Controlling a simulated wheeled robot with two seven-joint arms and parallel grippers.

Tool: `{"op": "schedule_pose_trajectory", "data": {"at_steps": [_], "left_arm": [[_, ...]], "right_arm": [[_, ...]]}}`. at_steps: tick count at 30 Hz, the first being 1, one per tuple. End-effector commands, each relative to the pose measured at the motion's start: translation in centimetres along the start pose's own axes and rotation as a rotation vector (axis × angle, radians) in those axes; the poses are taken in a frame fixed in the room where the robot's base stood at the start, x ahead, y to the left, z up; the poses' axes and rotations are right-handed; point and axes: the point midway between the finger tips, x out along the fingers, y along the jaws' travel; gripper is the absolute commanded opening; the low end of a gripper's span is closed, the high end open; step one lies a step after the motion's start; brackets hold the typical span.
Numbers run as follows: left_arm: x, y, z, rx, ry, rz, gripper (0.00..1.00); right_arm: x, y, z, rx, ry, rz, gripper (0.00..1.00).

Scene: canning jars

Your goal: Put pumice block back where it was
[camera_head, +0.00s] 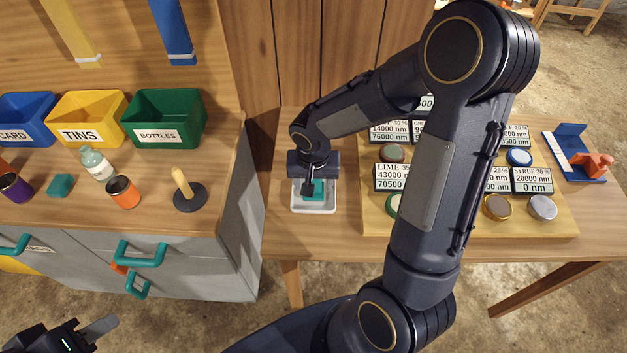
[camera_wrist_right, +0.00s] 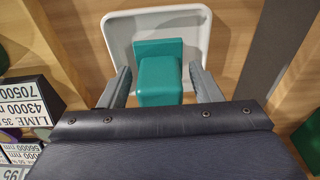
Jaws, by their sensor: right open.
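A teal block, which may be the pumice block, (camera_head: 319,190) sits in a small white tray (camera_head: 314,209) on the right-hand table. In the right wrist view the teal block (camera_wrist_right: 158,85) has a wider far part and lies in the white tray (camera_wrist_right: 119,38). My right gripper (camera_wrist_right: 160,68) is open, with one finger on each side of the block; whether they touch it I cannot tell. A second teal block (camera_head: 60,185) lies on the left counter. My left gripper (camera_head: 84,333) is at the bottom left, partly cut off, away from both blocks.
A wooden board (camera_head: 550,220) with labelled jars stands right of the tray. On the left counter are a bottle (camera_head: 96,164), an orange cup (camera_head: 123,192), a wooden-handled stand (camera_head: 187,190) and coloured bins (camera_head: 165,117). A blue stand (camera_head: 571,150) is at far right.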

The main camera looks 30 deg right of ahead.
Motion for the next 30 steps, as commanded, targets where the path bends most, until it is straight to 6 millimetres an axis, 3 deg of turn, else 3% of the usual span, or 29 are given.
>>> {"op": "schedule_pose_trajectory", "data": {"at_steps": [5,18,24,30], "left_arm": [[-0.5,0.2,-0.3,0.0,0.0,0.0,0.36],[-0.9,0.4,-0.5,0.0,0.0,0.0,0.36],[-1.0,0.5,-0.5,0.0,0.0,0.0,0.36],[-1.0,0.5,-0.5,0.0,0.0,0.0,0.36]], "right_arm": [[-1.0,0.0,-0.1,0.0,0.003,-0.002,0.58],[-10.0,-0.1,-0.1,-0.001,0.004,-0.004,0.58],[-12.1,0.0,-0.1,0.0,0.002,-0.003,0.58],[-14.6,2.0,2.4,-0.05,0.008,-0.091,0.58]]}}
